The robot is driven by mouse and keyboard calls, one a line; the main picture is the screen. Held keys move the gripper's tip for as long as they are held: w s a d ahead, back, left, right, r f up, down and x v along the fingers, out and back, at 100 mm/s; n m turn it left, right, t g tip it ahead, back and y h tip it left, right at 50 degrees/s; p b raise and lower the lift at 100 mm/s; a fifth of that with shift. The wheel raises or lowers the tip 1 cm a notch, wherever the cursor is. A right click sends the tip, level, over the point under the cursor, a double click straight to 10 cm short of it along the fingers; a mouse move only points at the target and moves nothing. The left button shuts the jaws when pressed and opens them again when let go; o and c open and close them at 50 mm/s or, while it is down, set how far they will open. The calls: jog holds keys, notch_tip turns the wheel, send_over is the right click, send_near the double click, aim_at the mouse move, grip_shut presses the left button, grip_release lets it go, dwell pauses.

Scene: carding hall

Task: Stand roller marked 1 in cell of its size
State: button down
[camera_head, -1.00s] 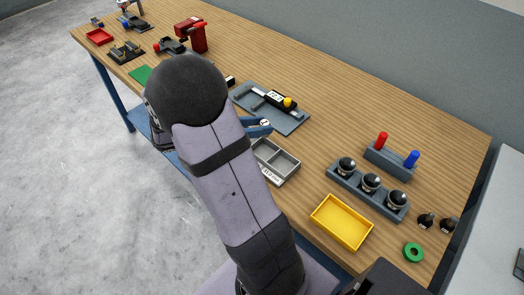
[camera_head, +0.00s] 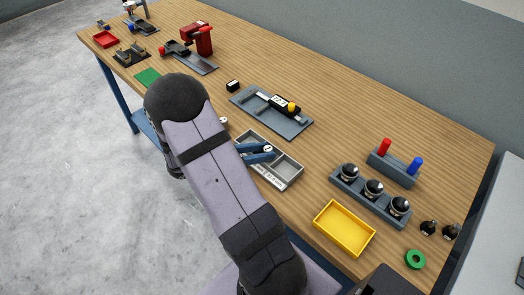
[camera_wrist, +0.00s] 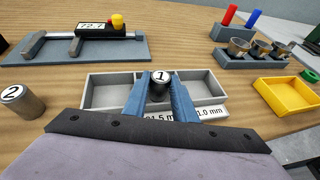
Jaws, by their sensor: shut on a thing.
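My gripper (camera_wrist: 160,92) has blue fingers shut on the roller marked 1 (camera_wrist: 158,84), a dark upright cylinder with a white numbered top. In the head view the blue fingers (camera_head: 258,153) are over the grey sorting tray (camera_head: 294,182), hiding part of it. The tray also shows in the wrist view (camera_wrist: 94,97), with a cell either side of the fingers and labels on its front; the right reads 1.0 mm, the left is partly covered. I cannot tell whether the roller touches the tray. The roller marked 2 (camera_wrist: 22,102) stands on the table left of the tray.
Behind the tray lies a grey plate (camera_wrist: 30,52) with a gauge and yellow knob (camera_wrist: 117,20). To the right are a yellow bin (camera_head: 344,229), a rack of cups (camera_head: 372,190) and a block with red and blue pegs (camera_head: 392,168). Bare wood lies between them.

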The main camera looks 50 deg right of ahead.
jog(key=shift+f, duration=0.25)
jog(key=c, duration=1.7)
grip_release()
jog(key=shift+c, duration=0.2)
jog(key=shift+r, duration=0.2)
jog(key=shift+w+a, duration=0.15)
jog(key=shift+a, duration=0.25)
jog(key=b+v, duration=0.2)
jog(key=v, duration=0.9)
jog(key=s+a+f+m+y, duration=0.4)
jog(key=s+a+m+y, duration=0.3)
jog(key=s, duration=0.2)
jog(key=a+m+t+y, duration=0.3)
jog(key=a+m+y, duration=0.3)
jog(key=a+m, duration=0.2)
jog(key=shift+s+a+f+t, duration=0.3)
jog(key=shift+a+f, duration=0.1)
jog(key=shift+a, duration=0.3)
